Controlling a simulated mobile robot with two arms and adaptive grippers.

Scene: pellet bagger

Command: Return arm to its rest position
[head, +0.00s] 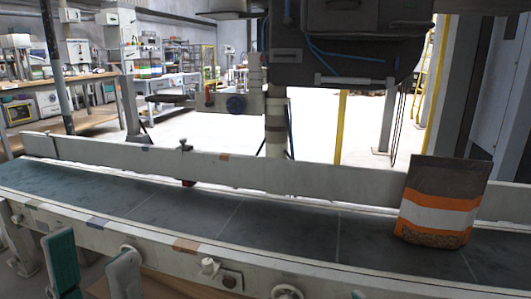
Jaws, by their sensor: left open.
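My left gripper (93,247) shows at the bottom left, in front of the conveyor's near side rail. Its two fingers point up and stand well apart, one with a teal pad, and nothing is between them. The rest of the left arm is below the picture. A small teal tip (357,294) at the bottom edge looks like a fingertip of my right gripper; the rest of it is out of the picture.
A conveyor belt (180,215) crosses in front, between a near rail and a far rail (250,170). A brown, orange and white pellet bag (440,205) stands upright on it at right. Dark machinery (345,45) hangs above. Benches (60,90) stand behind at left.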

